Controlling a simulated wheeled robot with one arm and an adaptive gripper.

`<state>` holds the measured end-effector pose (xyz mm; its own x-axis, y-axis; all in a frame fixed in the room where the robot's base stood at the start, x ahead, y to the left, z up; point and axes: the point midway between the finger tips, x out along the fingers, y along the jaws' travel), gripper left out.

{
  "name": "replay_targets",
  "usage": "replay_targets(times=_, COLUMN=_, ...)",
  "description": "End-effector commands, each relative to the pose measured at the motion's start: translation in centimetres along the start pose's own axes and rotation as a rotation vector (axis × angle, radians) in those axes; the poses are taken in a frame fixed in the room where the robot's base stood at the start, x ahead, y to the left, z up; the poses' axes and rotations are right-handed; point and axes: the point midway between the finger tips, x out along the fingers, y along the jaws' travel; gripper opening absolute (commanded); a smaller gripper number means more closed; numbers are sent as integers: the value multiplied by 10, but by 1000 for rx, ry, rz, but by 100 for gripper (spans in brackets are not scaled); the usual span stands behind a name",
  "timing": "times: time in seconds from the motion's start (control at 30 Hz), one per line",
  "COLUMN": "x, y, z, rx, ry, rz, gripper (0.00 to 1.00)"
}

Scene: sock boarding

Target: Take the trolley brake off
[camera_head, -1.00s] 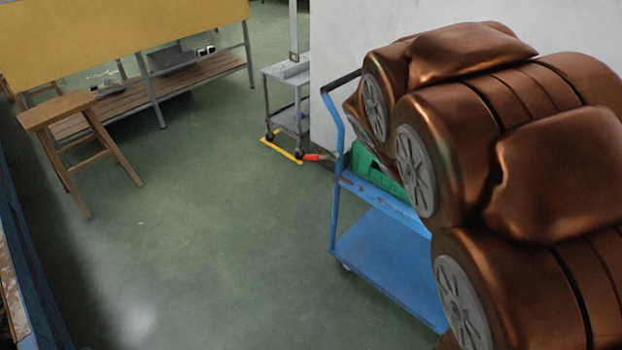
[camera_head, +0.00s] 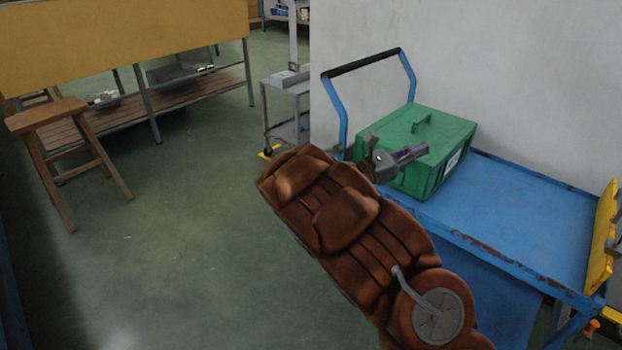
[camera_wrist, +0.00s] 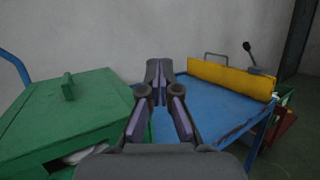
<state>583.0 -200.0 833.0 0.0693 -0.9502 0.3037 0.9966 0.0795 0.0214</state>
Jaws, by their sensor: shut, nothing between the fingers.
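The blue trolley (camera_head: 520,215) stands against the pale wall, with a black push handle (camera_head: 362,63) at its left end. My gripper (camera_head: 424,149) is beside the green box (camera_head: 418,128) on the trolley. In the wrist view my gripper (camera_wrist: 160,72) is shut and empty, its fingers pointing over the trolley top (camera_wrist: 205,105). A yellow panel (camera_head: 601,236) stands at the trolley's right end. In the wrist view a dark-knobbed lever (camera_wrist: 248,50) rises behind it. An orange knob (camera_head: 591,327) shows low at that end. I cannot tell which part is the brake.
A wooden stool (camera_head: 48,115) and a yellow-fronted bench (camera_head: 120,35) are at the left. A grey cart (camera_head: 285,105) stands by the wall's edge. The green floor (camera_head: 190,240) in the middle is clear.

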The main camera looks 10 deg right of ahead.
Motion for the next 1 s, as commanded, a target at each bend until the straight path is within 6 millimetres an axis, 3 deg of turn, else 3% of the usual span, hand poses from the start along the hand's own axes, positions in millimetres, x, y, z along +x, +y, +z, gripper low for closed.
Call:
replay_targets(times=0.03, x=-18, y=19, z=-24, rx=-32, ry=-30, rz=52, gripper=0)
replay_targets(times=0.2, x=-76, y=81, z=-66, rx=-117, ry=-138, rz=229, gripper=0)
replay_targets(times=0.5, x=-210, y=160, z=-153, rx=-222, ry=-307, rz=532, gripper=0)
replay_targets(times=0.7, x=-283, y=182, z=-191, rx=-242, ry=-377, rz=668, gripper=0)
replay_targets(times=0.83, x=-305, y=187, z=-201, rx=-245, ry=-398, rz=707, gripper=0)
replay_targets(times=1.0, x=-312, y=188, z=-203, rx=-246, ry=-406, rz=721, gripper=0)
